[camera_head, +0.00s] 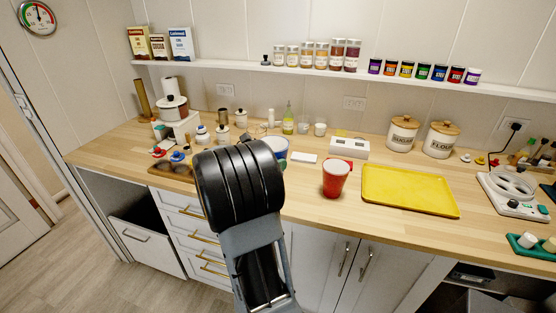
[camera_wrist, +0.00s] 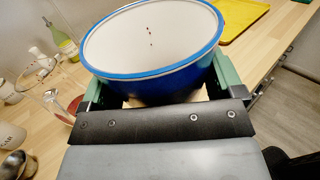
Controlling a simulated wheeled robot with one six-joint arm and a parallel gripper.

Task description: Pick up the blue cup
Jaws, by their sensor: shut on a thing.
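The blue cup (camera_wrist: 165,88) has a white inside with a few dark specks and a blue rim. It fills the upper middle of the wrist view. My gripper (camera_wrist: 158,92) is shut on it, with a green-grey finger on each side of the cup. In the head view only part of the cup (camera_head: 276,146) shows, its rim just right of my arm. I cannot tell whether the cup's base touches the counter.
A red cup (camera_head: 336,180) stands on the wooden counter right of my arm, left of a yellow tray (camera_head: 410,190). A clear glass (camera_wrist: 48,98) is close to the left finger in the wrist view.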

